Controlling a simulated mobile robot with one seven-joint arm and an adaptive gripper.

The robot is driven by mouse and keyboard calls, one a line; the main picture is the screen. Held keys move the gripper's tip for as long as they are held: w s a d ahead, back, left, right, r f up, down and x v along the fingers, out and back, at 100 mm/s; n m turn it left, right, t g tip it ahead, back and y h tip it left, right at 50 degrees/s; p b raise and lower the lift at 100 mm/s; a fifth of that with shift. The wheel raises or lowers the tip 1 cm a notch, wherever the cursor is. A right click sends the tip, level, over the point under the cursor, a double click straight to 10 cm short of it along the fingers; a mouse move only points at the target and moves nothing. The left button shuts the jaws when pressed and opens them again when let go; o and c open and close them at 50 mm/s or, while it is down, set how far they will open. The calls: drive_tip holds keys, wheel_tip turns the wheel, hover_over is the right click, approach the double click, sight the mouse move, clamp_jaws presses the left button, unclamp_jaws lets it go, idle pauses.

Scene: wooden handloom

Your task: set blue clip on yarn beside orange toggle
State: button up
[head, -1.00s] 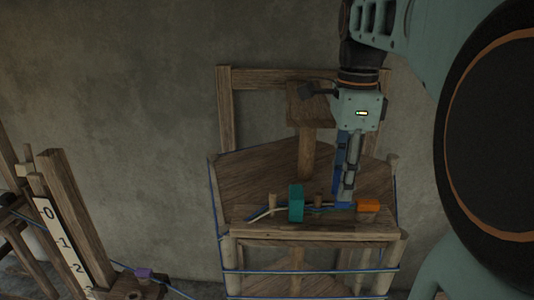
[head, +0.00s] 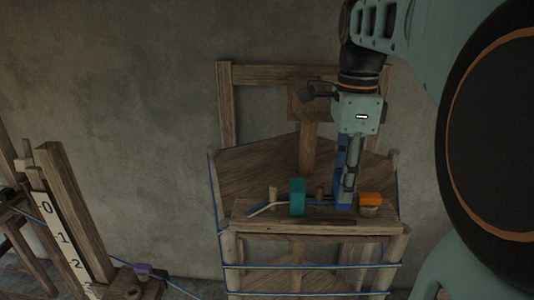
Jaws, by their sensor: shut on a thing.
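My gripper (head: 345,192) points down over the small wooden bench and is shut on the blue clip (head: 342,206), which shows at its fingertips. The orange toggle (head: 369,199) sits on the bench just right of the clip, with a small gap between them. The yarn (head: 322,203) runs along the bench top from a pale left end, past a teal block, to the clip. My fingers hide part of the clip, and I cannot tell whether the clip touches the yarn.
The teal block (head: 297,197) stands upright left of the clip, near short wooden pegs. The wooden loom frame (head: 224,110) rises behind.

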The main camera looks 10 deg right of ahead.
drive_tip(key=shift+f, duration=0.15)
drive_tip(key=shift+f+b, duration=0.6)
drive_tip(key=shift+f, duration=0.15)
idle(0.5)
drive_tip(key=o, duration=1.1)
drive_tip(key=shift+o, duration=0.3)
drive_tip(key=o, duration=0.4)
